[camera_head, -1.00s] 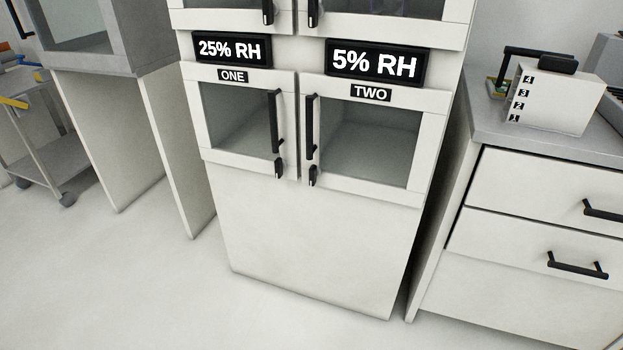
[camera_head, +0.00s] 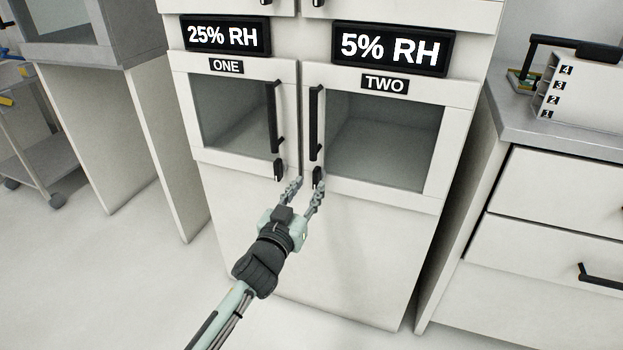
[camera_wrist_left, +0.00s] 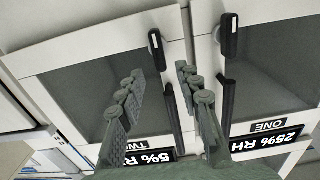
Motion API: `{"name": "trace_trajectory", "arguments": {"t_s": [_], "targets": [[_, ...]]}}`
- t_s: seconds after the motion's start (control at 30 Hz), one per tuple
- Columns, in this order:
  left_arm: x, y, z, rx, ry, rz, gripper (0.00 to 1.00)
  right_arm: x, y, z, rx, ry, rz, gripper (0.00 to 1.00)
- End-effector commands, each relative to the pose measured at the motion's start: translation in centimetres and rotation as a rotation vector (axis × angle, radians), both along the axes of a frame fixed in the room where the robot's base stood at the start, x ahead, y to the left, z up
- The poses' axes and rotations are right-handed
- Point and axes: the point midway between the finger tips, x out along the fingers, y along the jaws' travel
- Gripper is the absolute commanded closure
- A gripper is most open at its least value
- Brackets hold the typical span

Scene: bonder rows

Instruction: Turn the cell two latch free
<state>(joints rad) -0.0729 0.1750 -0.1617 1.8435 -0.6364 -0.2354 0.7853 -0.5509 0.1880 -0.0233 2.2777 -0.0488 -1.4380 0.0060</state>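The cell two latch (camera_head: 318,176) is a small black tab, upright, below the long black handle (camera_head: 316,122) on the left edge of the cell two door (camera_head: 437,160). That door is shut. My left gripper (camera_head: 308,185) is open just in front of the latch, its right finger partly overlapping it. In the left wrist view, the latch (camera_wrist_left: 156,47) lies just beyond and between the spread fingertips (camera_wrist_left: 160,71); contact cannot be told. My right gripper is not in view.
The cell one latch (camera_head: 278,169) and handle (camera_head: 272,116) sit close by on the left. A drawer cabinet (camera_head: 550,195) stands at the right, with a numbered box (camera_head: 590,100) on top. Open floor (camera_head: 100,290) lies at the lower left.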

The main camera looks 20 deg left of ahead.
Motion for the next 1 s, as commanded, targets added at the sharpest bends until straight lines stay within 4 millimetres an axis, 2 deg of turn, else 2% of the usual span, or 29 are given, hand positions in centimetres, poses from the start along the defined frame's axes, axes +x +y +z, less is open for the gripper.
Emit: {"name": "trace_trajectory", "arguments": {"t_s": [0.1, 0.23, 0.6, 0.9, 1.0], "targets": [[2.0, -0.1, 0.1, 0.002, 0.000, 0.000, 0.66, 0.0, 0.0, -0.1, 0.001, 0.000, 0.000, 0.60], [3.4, -0.1, 0.0, 0.001, 0.002, 0.001, 0.66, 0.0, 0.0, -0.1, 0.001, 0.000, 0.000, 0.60], [4.2, -0.1, -0.1, 0.001, 0.004, 0.001, 0.66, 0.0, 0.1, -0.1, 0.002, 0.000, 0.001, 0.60], [4.1, -0.1, -0.1, 0.001, 0.004, 0.002, 1.00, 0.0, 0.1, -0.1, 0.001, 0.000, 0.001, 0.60], [4.1, -0.1, -0.1, 0.001, 0.004, 0.001, 1.00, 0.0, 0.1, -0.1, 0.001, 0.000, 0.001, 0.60]]}}
